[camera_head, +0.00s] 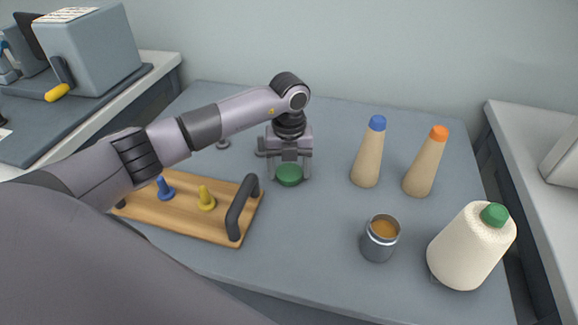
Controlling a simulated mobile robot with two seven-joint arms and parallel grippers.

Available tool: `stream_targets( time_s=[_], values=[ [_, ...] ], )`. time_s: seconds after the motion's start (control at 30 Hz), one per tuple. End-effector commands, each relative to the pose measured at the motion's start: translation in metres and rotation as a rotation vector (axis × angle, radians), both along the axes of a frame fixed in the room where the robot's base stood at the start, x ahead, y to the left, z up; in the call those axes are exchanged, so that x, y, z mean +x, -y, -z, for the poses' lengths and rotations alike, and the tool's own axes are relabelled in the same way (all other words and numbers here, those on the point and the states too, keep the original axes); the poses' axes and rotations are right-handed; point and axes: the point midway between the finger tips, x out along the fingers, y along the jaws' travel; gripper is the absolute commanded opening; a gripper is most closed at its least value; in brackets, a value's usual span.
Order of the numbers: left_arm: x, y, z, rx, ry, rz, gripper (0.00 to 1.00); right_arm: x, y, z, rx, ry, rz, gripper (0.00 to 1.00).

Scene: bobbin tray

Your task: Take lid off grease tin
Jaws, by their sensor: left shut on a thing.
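The grease tin (379,243) is a small grey metal can standing upright at the front right of the table. Its top is open and orange-brown grease shows inside. My left gripper (290,170) points down near the middle of the table, to the left of and behind the tin. It is shut on a round green lid (289,177), which is apart from the tin. I cannot tell whether the lid touches the table top. My right gripper is not in view.
A wooden tray (221,232) with dark handles and blue and yellow pegs lies at left, under my left arm. Two tan cones, blue-tipped (368,160) and orange-tipped (424,170), stand behind the tin. A cream thread cone (468,250) stands right of it. The table's back middle is mostly clear.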

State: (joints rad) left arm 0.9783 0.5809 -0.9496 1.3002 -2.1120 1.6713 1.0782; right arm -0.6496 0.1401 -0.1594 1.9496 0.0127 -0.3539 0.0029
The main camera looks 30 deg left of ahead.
Motion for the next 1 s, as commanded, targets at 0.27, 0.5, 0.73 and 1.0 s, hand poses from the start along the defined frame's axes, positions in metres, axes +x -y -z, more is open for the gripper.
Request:
stream_targets(
  time_s=[0.27, 0.5, 0.73, 1.0],
  values=[
    [0.000, 0.000, 0.003, 0.000, 0.000, 0.000, 0.96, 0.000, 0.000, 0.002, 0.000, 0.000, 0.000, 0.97],
    [0.000, 0.000, 0.001, 0.000, 0.000, 0.000, 0.96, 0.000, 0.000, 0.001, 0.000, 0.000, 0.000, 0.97],
    [0.001, -0.001, -0.027, 0.000, 0.004, 0.001, 0.96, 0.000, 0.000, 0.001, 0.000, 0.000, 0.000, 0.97],
    [0.001, 0.000, -0.085, 0.000, 0.004, 0.001, 0.96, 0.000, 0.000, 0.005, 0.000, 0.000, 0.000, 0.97]
  ],
)
